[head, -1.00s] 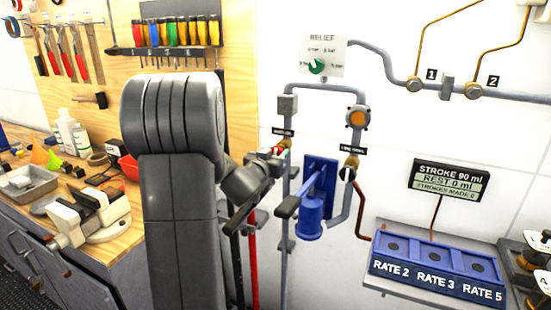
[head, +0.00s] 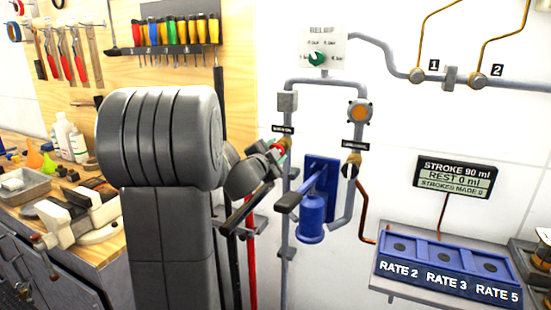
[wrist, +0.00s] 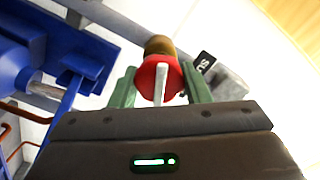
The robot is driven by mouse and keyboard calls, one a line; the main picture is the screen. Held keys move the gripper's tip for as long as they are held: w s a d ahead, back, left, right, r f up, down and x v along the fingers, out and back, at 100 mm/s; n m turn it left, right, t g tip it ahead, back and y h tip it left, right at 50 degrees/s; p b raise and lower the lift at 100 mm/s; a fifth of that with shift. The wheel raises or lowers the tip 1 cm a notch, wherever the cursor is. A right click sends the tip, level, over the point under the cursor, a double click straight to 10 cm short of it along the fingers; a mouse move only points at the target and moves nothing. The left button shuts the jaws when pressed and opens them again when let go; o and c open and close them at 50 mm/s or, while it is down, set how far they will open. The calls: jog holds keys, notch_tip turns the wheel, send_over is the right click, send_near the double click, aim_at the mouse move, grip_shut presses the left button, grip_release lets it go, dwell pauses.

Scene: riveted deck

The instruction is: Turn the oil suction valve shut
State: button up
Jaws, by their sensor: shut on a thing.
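The suction valve has a red round handle with a pale bar across it; it fills the middle of the wrist view (wrist: 147,78). Its brass body (wrist: 158,45) is behind it, and a black label (wrist: 204,62) reading "SU" is beside it. In the wrist view the pale bar runs nearly upright. My gripper (wrist: 158,86) has its green fingers on both sides of the red handle and is shut on it. In the head view my gripper (head: 276,152) is at the left pipe, under a small black label, and mostly hides the valve.
A blue hand pump (head: 312,215) with a dark-ended lever is just right of my gripper. A second valve (head: 352,167) is on the right pipe. A relief dial (head: 316,59) is above. A blue rate box (head: 440,262) stands at right, a workbench (head: 110,250) at left.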

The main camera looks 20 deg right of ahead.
jog(key=m+b, duration=0.2)
jog(key=m, duration=0.2)
jog(key=shift+f+m, duration=0.1)
jog(key=shift+m, duration=0.3)
dwell(0.4)
jog(key=o, duration=1)
jog(key=v, duration=1.3)
jog(key=shift+s+a, duration=0.25)
jog(key=shift+s, duration=0.05)
jog(key=x, duration=1.3)
jog(key=shift+w+d, duration=0.3)
